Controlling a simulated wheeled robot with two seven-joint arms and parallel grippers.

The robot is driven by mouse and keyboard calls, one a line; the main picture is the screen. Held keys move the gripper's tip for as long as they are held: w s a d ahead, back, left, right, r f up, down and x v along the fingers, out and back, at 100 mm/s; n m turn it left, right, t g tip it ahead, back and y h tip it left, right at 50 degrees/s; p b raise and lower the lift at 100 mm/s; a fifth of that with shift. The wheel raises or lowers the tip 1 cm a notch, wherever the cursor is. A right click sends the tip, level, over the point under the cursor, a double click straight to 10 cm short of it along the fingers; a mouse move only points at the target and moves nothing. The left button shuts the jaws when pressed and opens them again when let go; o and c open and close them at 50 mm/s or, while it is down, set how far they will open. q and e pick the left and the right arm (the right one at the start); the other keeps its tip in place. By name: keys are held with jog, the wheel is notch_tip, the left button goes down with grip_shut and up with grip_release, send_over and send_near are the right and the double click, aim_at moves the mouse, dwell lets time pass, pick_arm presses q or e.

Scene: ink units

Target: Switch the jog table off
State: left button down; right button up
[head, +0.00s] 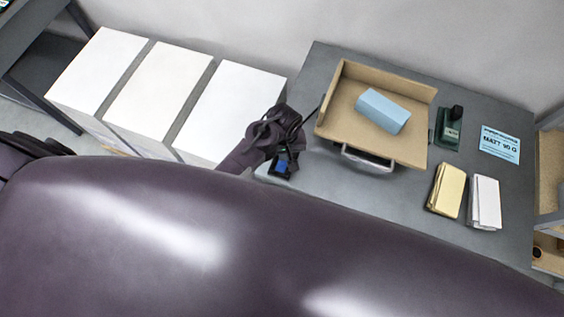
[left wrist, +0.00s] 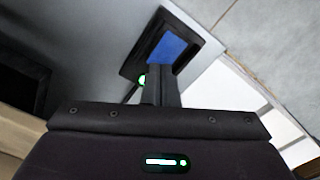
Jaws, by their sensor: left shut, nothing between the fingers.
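The jog table (head: 331,125) is a tan tray with raised walls at the back and left, standing on the grey table; a light blue block of paper (head: 383,111) lies in it. A small black switch box with a blue face (head: 281,166) sits at the table's left front edge. In the left wrist view, the switch's blue face (left wrist: 172,50) is set in a black frame, and a green light (left wrist: 142,80) glows beside my fingers. My left gripper (head: 284,151) is shut and empty, its tips close to the blue face; I cannot tell whether they touch. My right gripper is out of view.
On the grey table (head: 325,190) are a dark green stamp-like device (head: 449,128), a blue label card (head: 500,144), a yellow pad (head: 447,190) and a white pad (head: 486,202). White-topped units (head: 230,110) stand to the left. A shelf (head: 550,180) is at the right.

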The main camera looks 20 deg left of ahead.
pick_arm(q)
jog(key=shift+f+b, duration=0.45)
jog(key=shift+f, duration=0.45)
dwell(0.4)
jog(key=shift+r, duration=0.1)
notch_tip(320, 180, up, 3)
jog(key=p, duration=0.2)
jog(key=shift+p, duration=0.3)
jog(key=shift+r, duration=1.95)
